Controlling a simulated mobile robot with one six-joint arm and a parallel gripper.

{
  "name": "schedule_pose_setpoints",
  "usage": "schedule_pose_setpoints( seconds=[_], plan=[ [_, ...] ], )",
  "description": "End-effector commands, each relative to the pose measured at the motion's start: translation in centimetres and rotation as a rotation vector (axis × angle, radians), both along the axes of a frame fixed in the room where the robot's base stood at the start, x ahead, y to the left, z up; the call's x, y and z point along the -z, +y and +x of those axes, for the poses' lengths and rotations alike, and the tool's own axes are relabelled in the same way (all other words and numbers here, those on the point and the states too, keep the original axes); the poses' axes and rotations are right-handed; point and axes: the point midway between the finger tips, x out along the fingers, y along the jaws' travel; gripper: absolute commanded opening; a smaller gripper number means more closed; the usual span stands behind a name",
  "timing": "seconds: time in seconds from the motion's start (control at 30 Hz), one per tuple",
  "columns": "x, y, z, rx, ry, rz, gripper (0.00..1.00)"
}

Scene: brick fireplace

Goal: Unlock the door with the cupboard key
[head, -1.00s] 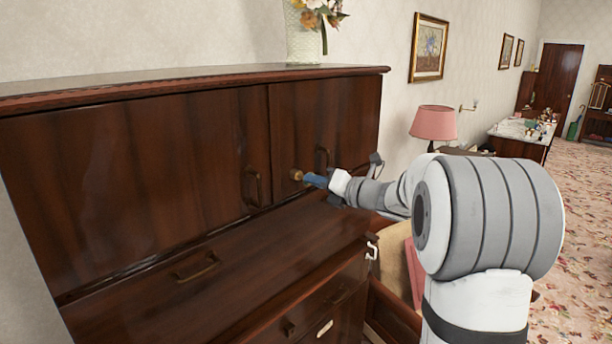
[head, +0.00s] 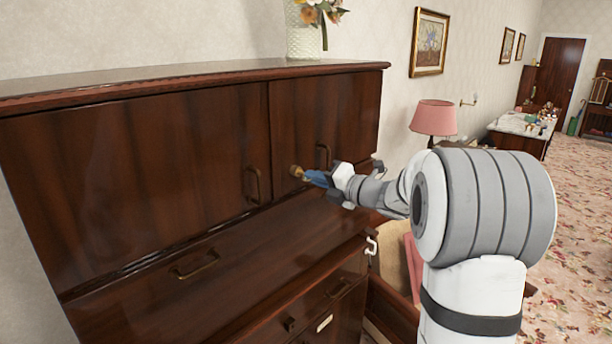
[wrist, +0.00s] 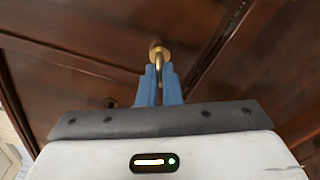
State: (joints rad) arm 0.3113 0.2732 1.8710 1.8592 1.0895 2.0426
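The dark wooden cupboard has a wide left door (head: 130,170) and a narrower right door (head: 340,110), both closed. A round brass lock fitting (head: 296,171) sits low on the right door, left of its brass handle. It also shows in the wrist view (wrist: 158,48). My gripper (head: 312,177) is at this fitting. In the wrist view, its blue fingers (wrist: 160,82) are close together on a thin brass key (wrist: 159,68), whose shaft reaches up to the fitting. How deep the key sits in the lock is hidden.
A brass handle (head: 252,187) stands on the left door beside the lock. The cupboard's ledge (head: 270,240) lies below my gripper. A vase of flowers (head: 304,36) stands on top. A pink lamp (head: 435,117) is behind my arm, with open carpet (head: 580,230) at right.

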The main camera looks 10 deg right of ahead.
Motion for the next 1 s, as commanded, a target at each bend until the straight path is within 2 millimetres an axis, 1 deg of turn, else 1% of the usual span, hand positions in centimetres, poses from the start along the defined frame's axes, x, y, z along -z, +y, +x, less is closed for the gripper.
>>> schedule_pose_setpoints(
  seconds=[0.17, 0.43, 0.73, 1.0],
  plan=[
    [0.00, -0.01, 0.01, 0.000, 0.003, 0.004, 0.00],
    [0.04, -0.02, 0.01, 0.000, 0.122, 0.168, 0.00],
    [0.05, -0.01, 0.01, 0.000, 0.134, 0.184, 0.00],
    [0.10, -0.02, 0.01, 0.001, 0.255, 0.348, 0.00]
  ],
)
